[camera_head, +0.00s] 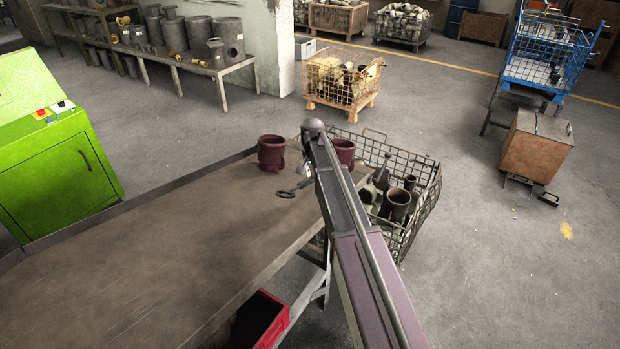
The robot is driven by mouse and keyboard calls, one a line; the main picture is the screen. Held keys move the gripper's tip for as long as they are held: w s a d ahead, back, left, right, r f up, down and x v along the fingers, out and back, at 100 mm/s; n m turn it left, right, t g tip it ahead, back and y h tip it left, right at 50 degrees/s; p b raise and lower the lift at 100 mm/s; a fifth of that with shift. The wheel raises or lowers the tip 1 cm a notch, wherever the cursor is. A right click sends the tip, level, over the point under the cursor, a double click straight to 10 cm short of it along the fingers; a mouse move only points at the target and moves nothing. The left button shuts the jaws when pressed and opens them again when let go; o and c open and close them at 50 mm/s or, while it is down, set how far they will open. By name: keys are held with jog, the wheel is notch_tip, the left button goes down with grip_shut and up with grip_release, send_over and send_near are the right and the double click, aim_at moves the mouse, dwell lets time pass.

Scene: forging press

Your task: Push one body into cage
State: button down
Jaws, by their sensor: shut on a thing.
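Two dark red bodies are in view. One body (271,153) stands upright on the brown table near its far edge. The other body (344,151) is partly hidden behind my arm, by the table's right end and the cage; I cannot tell what it rests on. The wire cage (428,197) stands on the right of the table and holds several dark bodies. My gripper (307,171) is low over the table's far right corner, partly hidden by my arm. It is shut on a dark ring-ended tool (287,193), left of the second body.
The table (150,255) is mostly bare. A red bin (262,318) sits below its front edge. A green machine (60,165) stands at left. A yellow cage (345,80), brown box (537,147) and blue cage (548,55) stand beyond. Floor right of the cage is free.

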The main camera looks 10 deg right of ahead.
jog(key=w+d+f+b, duration=0.3)
jog(key=w+d, duration=0.7)
jog(key=shift+f, duration=0.15)
jog(key=c, duration=1.3)
grip_release()
grip_shut()
jog(key=shift+s+a, duration=0.1)
jog(key=shift+s+a+r, duration=0.35)
jog(key=shift+s+a, duration=0.45)
jog(key=shift+s, duration=0.05)
notch_tip(320, 180, up, 11)
jog(key=p, duration=1.1)
dwell(0.5)
dwell(1.7)
